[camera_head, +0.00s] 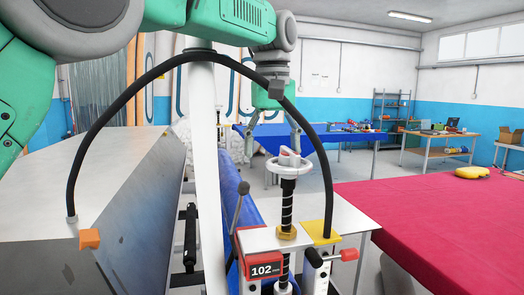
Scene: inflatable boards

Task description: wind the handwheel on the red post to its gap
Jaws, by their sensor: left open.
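The handwheel (273,171) is a pale wheel with a raised knob, at the top of a dark threaded screw (287,210). The screw passes through a brass nut (286,232) on a white plate. My left gripper (272,146) hangs from the green arm, fingers down and spread apart, just above and around the top of the handwheel. I cannot tell whether a finger touches it. The wheel's gap cannot be made out. My right gripper is not in view.
A black hose (72,160) arches across the view, passing close to my left gripper and the handwheel. A white pole (206,170) stands to the left. A large red-topped table (450,220) fills the right. A lever with a black knob (243,188) rises left of the screw.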

